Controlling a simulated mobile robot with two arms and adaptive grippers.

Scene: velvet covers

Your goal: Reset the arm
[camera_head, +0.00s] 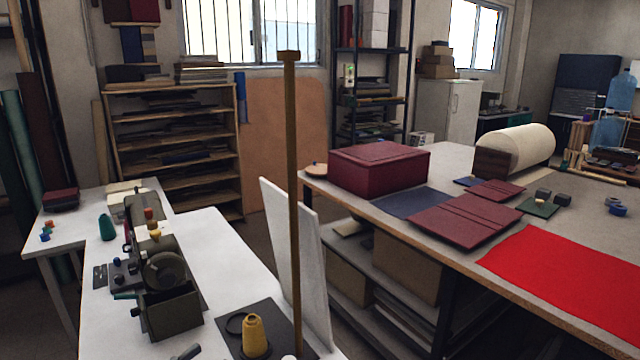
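Neither of my arms or grippers shows in the head view. The nearest things are a white worktable (215,262) at the lower left and a large cutting table (462,262) at the right. A dark green-grey machine (165,272) stands on the white table. A yellow thread cone (255,335) stands upright on a dark plate (283,325) beside a tall brown post (292,190). A small grey item (187,352) at the bottom edge is cut off, and I cannot tell what it is.
A dark red box (378,167), dark red covers (466,217), a bright red cloth (570,275) and a cream roll (520,148) lie on the cutting table. A white upright panel (298,260) stands between the tables. Wooden shelves (178,140) stand behind.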

